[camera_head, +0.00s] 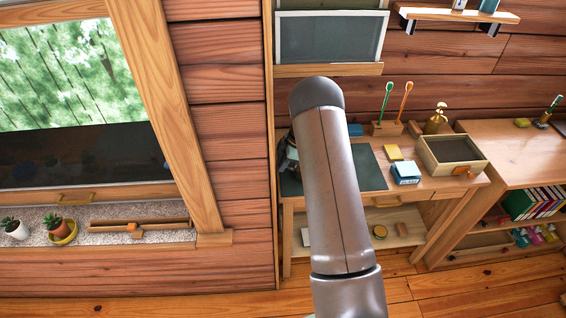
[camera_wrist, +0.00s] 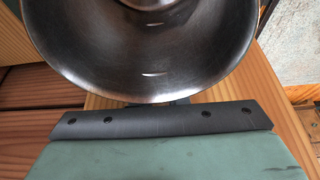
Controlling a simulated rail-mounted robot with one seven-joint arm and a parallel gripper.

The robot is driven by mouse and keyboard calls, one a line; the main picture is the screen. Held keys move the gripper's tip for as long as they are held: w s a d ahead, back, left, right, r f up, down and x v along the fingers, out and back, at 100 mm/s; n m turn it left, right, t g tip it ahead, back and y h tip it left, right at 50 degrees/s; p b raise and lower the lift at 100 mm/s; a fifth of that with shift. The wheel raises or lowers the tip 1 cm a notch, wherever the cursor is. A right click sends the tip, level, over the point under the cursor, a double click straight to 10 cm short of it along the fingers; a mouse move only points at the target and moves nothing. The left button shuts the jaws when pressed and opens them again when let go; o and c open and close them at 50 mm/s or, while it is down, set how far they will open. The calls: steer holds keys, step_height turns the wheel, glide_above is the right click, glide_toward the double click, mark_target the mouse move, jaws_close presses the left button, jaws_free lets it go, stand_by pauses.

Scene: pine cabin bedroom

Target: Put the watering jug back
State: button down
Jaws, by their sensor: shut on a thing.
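A dark, shiny, rounded metal vessel (camera_wrist: 145,50), which looks like the watering jug, fills the top of the wrist view, very close to the camera. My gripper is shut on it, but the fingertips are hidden. In the head view my arm covers most of that spot. A dark metallic shape (camera_head: 289,155) shows just left of my arm, above the desk's left end; I cannot tell whether it is gripper or jug. Below the vessel in the wrist view is a green desk mat (camera_wrist: 165,158) with a dark riveted strip. I cannot tell whether the vessel touches it.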

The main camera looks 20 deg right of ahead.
steer(key=c, duration=1.4)
jaws_free()
steer(key=shift+c, duration=0.2)
steer(key=shift+r, duration=0.1)
steer(key=b+v, duration=0.1)
steer(key=v, duration=1.1)
steer(key=shift+d+b, duration=0.1)
steer(key=shift+b, duration=0.2)
